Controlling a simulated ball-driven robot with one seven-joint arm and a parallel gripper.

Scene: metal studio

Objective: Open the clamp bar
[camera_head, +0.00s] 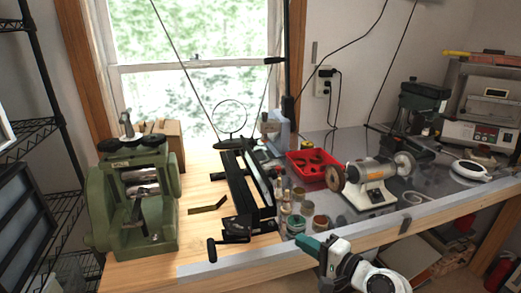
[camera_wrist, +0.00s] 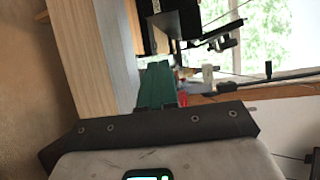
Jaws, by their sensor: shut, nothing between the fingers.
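The clamp bar seems to belong to a long black metal-bending tool (camera_head: 238,188) on the wooden bench in the head view, left of centre. Its dark rails run from the back towards the front edge, and a black crank handle (camera_head: 212,250) sticks out at the near left. I cannot tell the clamp bar apart from the other rails. Part of a black tool (camera_wrist: 176,22) also shows at the top of the wrist view. My gripper (camera_head: 306,246), with green fingers, is shut and empty at the bench's front edge, to the right of the tool and apart from it. Its fingers show in the wrist view (camera_wrist: 157,88).
Small jars (camera_head: 296,224) stand between the tool and a bench grinder (camera_head: 370,183). A red tray (camera_head: 312,165) lies behind them. A green rolling mill (camera_head: 135,195) stands to the left. Bare wood (camera_head: 200,225) lies between mill and tool.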

